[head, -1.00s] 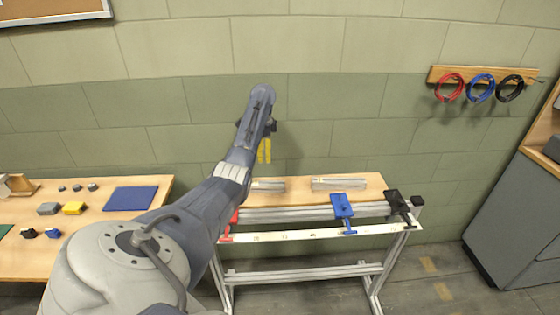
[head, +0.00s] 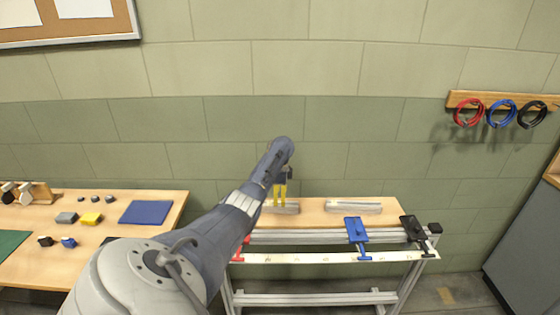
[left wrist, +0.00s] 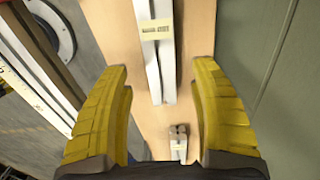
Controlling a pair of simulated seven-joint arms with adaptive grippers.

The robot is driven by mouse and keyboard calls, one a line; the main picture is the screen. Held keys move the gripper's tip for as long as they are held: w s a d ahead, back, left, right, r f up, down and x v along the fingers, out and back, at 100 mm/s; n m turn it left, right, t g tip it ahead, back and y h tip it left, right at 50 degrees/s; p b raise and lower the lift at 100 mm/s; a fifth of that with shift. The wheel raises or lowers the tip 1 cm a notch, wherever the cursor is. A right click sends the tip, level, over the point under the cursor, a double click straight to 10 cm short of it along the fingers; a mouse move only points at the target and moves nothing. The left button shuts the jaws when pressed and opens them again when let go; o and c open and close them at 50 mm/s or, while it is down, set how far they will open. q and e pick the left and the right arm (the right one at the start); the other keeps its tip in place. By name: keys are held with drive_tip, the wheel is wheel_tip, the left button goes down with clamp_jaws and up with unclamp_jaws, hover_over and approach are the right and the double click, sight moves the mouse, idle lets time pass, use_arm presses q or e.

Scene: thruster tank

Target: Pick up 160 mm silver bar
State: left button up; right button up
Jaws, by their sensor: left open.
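Two silver bars lie on the narrow wooden bench (head: 314,216). The left silver bar (head: 290,209) is partly hidden behind my left gripper (head: 280,203) in the head view. The right silver bar (head: 354,206) lies clear of it. My left gripper is open, yellow fingers pointing down at the left bar. In the left wrist view a long silver bar (left wrist: 154,73) with a pale label runs up between the spread finger tips (left wrist: 160,68). A smaller-looking silver end (left wrist: 179,145) shows lower down. The label is too small to read. My right gripper is not in view.
A blue clamp (head: 356,232) and a black clamp (head: 413,228) sit at the bench's front right, a red one (head: 241,249) at the front left. A white measuring strip (head: 310,257) runs along the front. The wall stands close behind. A table (head: 120,225) with small blocks is at left.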

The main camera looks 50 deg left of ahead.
sight(280, 203)
use_arm(q)
drive_tip(key=shift+f, duration=2.7)
clamp_jaws()
